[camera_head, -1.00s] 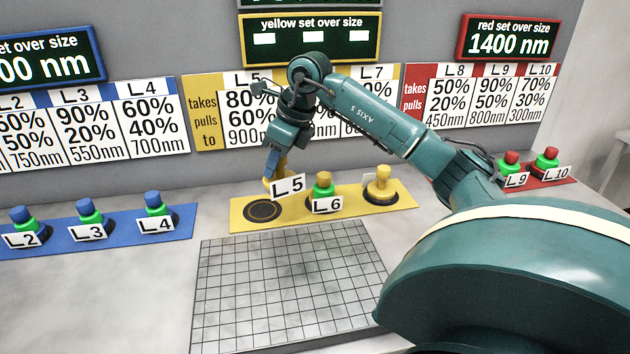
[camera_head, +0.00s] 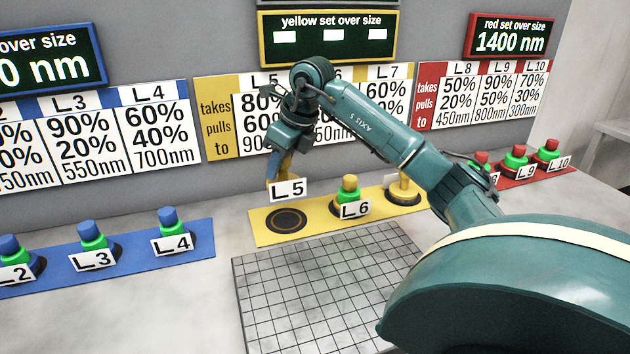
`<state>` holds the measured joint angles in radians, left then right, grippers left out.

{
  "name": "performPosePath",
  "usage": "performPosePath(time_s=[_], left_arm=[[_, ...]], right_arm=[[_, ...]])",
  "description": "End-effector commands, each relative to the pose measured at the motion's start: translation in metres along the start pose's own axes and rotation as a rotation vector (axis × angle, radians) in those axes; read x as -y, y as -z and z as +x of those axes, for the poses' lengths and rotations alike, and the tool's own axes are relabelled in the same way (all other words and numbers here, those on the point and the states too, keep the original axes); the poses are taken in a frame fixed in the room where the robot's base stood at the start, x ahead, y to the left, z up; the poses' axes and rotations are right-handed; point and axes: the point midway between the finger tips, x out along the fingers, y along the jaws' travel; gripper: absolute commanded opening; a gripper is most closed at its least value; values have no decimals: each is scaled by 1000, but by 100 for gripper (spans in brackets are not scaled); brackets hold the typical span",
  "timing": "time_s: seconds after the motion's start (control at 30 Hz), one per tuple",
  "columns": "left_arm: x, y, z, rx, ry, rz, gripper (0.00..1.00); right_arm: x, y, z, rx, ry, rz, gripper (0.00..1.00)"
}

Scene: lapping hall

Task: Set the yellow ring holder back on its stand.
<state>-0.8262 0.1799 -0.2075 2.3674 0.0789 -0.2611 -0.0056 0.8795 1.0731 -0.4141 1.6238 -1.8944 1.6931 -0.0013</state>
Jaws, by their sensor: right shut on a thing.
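My right gripper (camera_head: 279,165) is shut on the yellow ring holder (camera_head: 271,186), whose white tag reads L5 (camera_head: 288,190). The holder hangs above the yellow strip (camera_head: 310,229), apart from it. Just below is an empty round dark pad (camera_head: 286,220) at the strip's left end. The gripper and tag hide much of the holder. My left gripper is not in view.
On the same strip, the L6 holder (camera_head: 349,184) with a green ring stands right of the empty pad, and another yellow holder (camera_head: 403,187) farther right, partly behind my arm. A gridded plate (camera_head: 290,290) lies in front. A blue strip (camera_head: 130,251) with holders is at left.

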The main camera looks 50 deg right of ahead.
Motion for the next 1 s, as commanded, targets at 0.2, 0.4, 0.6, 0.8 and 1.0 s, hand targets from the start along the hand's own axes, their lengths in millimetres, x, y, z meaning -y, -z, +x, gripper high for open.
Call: performPosePath(time_s=[0.2, 0.4, 0.6, 0.8, 1.0], left_arm=[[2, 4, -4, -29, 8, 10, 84], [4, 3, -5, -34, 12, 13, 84], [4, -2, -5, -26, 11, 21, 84], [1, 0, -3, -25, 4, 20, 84], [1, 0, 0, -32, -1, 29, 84]], right_arm=[[0, 15, 35, 0, 1, -1, 0], [0, 21, 49, -1, 0, -1, 0], [0, 31, 73, 0, 0, -1, 0], [0, 30, 72, 2, 1, -1, 0], [0, 32, 76, -1, 1, -1, 32]])
